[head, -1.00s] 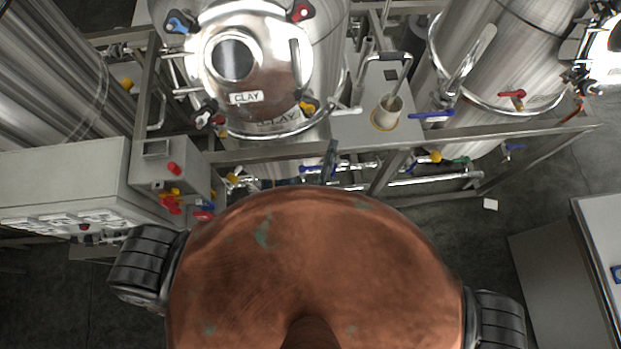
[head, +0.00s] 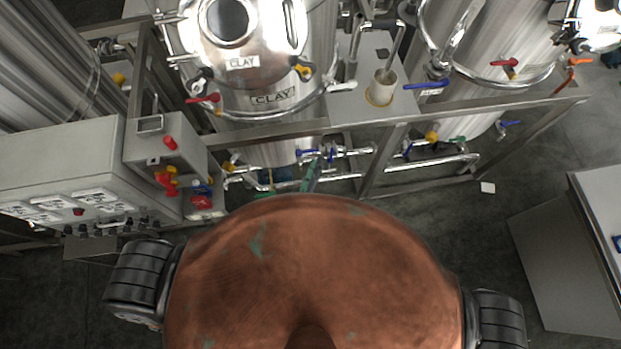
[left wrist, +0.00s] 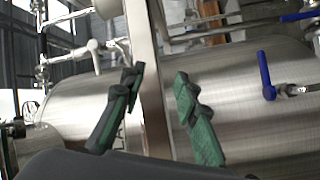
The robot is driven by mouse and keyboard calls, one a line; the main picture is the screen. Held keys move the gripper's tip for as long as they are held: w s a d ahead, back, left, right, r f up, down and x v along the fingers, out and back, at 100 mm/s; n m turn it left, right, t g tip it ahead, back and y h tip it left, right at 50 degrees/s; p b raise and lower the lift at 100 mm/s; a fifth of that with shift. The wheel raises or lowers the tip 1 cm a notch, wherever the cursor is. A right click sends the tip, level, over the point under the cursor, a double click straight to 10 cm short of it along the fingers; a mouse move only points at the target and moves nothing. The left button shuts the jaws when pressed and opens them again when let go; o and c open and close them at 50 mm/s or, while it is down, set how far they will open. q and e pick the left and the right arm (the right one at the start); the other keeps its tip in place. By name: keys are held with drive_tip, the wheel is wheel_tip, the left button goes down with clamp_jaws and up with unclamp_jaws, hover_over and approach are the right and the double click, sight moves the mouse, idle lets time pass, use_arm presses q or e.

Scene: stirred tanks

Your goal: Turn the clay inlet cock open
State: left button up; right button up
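The clay tank (head: 240,95) is a steel vessel with two CLAY labels at the top of the head view. A red-handled cock (head: 203,98) is at its lower left, and blue-handled cocks (head: 308,153) sit on pipework below it. I cannot tell which is the clay inlet cock. My left gripper (head: 313,172) is just below these blue handles, partly hidden by my body. In the left wrist view my left gripper (left wrist: 158,76) is open, with a frame post between or behind its fingers. A blue lever (left wrist: 265,75) is to its right and a white lever (left wrist: 94,56) to its left.
A steel frame rail (head: 260,132) runs across in front of the tank. A grey control box (head: 65,175) with gauges stands at the left. Another tank (head: 500,40) with red and blue handles is at the right. A grey cabinet (head: 560,255) stands at the lower right, with bare floor beside it.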

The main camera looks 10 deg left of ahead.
use_arm(q)
wheel_tip(320, 180, down, 8)
drive_tip(key=a+m+g+b, duration=0.1)
drive_tip(key=m, duration=0.1)
drive_tip(key=shift+s+a+r+b, duration=0.25)
drive_tip(key=shift+s+a+b, duration=0.05)
drive_tip(key=shift+s+b, duration=0.05)
